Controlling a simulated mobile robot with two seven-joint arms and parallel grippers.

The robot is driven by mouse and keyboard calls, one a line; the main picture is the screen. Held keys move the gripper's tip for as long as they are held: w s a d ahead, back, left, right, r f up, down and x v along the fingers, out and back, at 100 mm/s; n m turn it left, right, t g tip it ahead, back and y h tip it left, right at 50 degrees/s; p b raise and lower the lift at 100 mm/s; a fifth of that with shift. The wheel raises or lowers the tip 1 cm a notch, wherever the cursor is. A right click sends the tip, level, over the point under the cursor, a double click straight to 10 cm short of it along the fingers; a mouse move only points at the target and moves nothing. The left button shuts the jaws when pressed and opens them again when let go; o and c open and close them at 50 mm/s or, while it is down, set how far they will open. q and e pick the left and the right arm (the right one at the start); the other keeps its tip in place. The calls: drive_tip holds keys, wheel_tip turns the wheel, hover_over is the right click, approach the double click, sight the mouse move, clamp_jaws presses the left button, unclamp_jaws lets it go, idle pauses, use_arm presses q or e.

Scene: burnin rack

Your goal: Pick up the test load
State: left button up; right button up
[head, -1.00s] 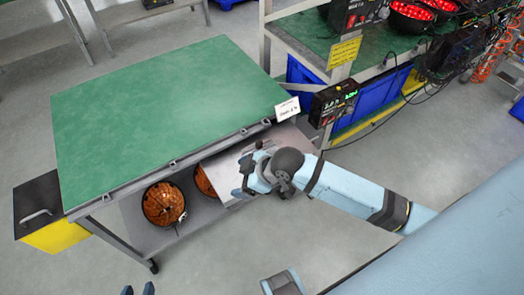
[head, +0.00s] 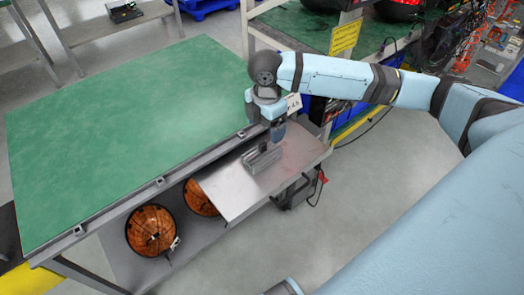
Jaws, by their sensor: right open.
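A grey ribbed metal block, which looks like the test load (head: 260,160), sits on a bare metal shelf (head: 228,198) that sticks out beside the green-topped bench. My right gripper (head: 278,132) is above the shelf, just behind and to the right of the block in the picture. It points downward, and its jaws are open with nothing seen between them. The small gap between gripper and block is hard to judge. My left gripper is not in view.
The green bench top (head: 120,130) is clear. Round dark containers with orange contents (head: 152,230) stand on the lower shelf. A rack with a yellow label (head: 345,36) stands at the back right. A dark item (head: 298,192) is below the metal shelf. The floor at right is free.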

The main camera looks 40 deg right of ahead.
sight(263, 143)
drive_tip(key=f, duration=0.3)
drive_tip(key=f+b, duration=0.1)
drive_tip(key=f, duration=0.2)
drive_tip(key=f+b, duration=0.1)
drive_tip(key=f, duration=0.2)
drive_tip(key=shift+w+a+f, duration=0.15)
drive_tip(key=shift+w+f, duration=0.15)
drive_tip(key=shift+w, duration=0.05)
drive_tip(key=shift+r, duration=0.1)
drive_tip(key=c, duration=1.1)
